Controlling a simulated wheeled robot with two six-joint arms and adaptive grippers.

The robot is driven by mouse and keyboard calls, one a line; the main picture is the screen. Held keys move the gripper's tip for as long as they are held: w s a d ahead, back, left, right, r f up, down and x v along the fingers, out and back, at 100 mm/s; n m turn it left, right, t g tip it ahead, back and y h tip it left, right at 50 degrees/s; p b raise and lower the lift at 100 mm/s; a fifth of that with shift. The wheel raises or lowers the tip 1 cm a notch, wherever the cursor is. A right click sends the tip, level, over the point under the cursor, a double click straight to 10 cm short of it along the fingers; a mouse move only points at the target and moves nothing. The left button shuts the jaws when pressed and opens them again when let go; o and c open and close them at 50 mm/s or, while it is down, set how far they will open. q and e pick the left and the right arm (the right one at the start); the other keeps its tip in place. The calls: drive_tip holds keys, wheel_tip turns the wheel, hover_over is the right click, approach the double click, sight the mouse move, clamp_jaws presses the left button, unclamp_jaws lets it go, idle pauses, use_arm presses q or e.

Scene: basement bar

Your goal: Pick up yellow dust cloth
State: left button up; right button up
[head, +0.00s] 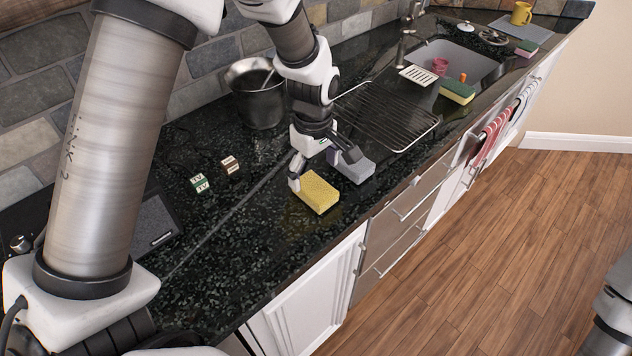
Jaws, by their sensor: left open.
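The yellow dust cloth (318,194), a thick sponge-like yellow block, lies flat on the dark stone counter near its front edge. My left gripper (323,170) is open and points down over the counter at the cloth's back side. One fingertip is at the cloth's left end, and the other is above and beside a grey block (358,170) just right of the cloth. I cannot tell whether either finger touches the cloth. My right gripper is not in view.
A wire rack (390,115) lies right of the gripper, before the sink (452,62). A metal pot (258,98) stands behind it. Two small boxes (201,184) (230,165) sit to the left. A green-yellow sponge (457,92) lies by the sink. The counter left of the cloth is clear.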

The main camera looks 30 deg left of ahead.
sight(315, 187)
use_arm(q)
wheel_tip(315, 187, down, 5)
drive_tip(key=shift+w+r+p, duration=0.1)
drive_tip(key=shift+r+p, duration=0.05)
drive_tip(key=shift+p, duration=0.3)
drive_tip(key=shift+w+f, duration=0.15)
drive_tip(key=shift+f, duration=0.05)
drive_tip(key=shift+d+r, duration=0.1)
drive_tip(key=shift+c, duration=0.6)
drive_tip(key=shift+s, duration=0.25)
drive_tip(key=c, duration=1.1)
drive_tip(key=shift+r, duration=0.15)
